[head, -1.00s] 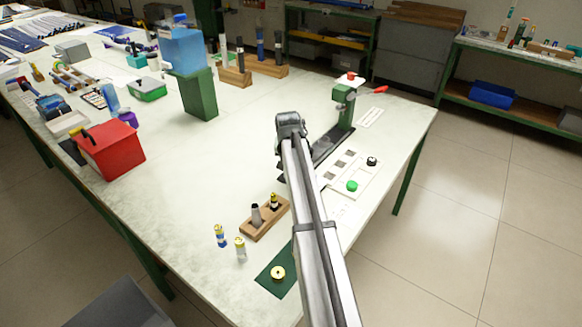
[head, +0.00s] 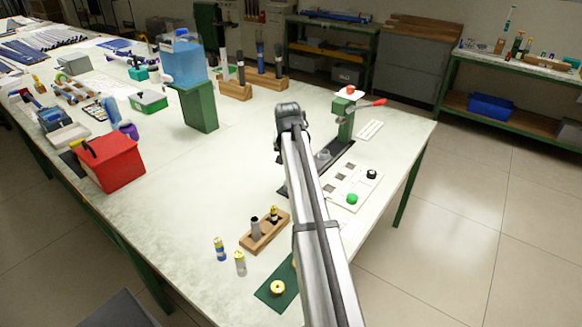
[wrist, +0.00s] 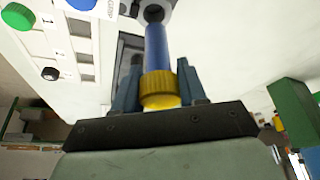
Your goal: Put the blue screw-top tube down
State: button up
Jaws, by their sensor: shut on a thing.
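In the wrist view, the blue screw-top tube (wrist: 156,48) is between the two fingers of my gripper (wrist: 160,92), which is shut on it near its ribbed yellow cap (wrist: 159,89). The tube's far end meets or overlaps a dark round piece (wrist: 153,13) at the picture's top; I cannot tell whether it touches it. In the head view, my arm hides the held tube. My gripper's end (head: 279,150) is left of the green press (head: 346,118), over the dark base strip.
A white board (head: 350,186) with green and black caps lies right of my arm. A wooden block (head: 264,232) holds two upright pieces; a blue-and-yellow tube (head: 220,249) and a pale yellow-capped one (head: 240,263) stand beside it.

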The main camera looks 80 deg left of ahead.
notch_tip(320, 180, up, 2)
jog(key=shift+w+r, duration=0.1)
jog(key=shift+r, duration=0.1)
jog(key=w+d+m, duration=0.2)
jog(key=w, duration=1.3)
jog(key=shift+s+d+f+n+g, duration=0.1)
jog(key=shift+s+f+n+g, duration=0.2)
jog(key=shift+f+n, duration=1.05)
jog(key=shift+s+d+f+n+g, duration=0.1)
jog(key=shift+s+f+n+g, duration=0.25)
jog(key=shift+f+n, duration=0.95)
jog(key=shift+s+d+f+n+g, duration=0.15)
jog(key=shift+s+f+n, duration=0.4)
jog(key=shift+f, duration=1.4)
jog(key=shift+w+a+f, duration=0.1)
jog(key=shift+f, duration=0.05)
jog(key=o, duration=1.1)
jog(key=v, duration=1.2)
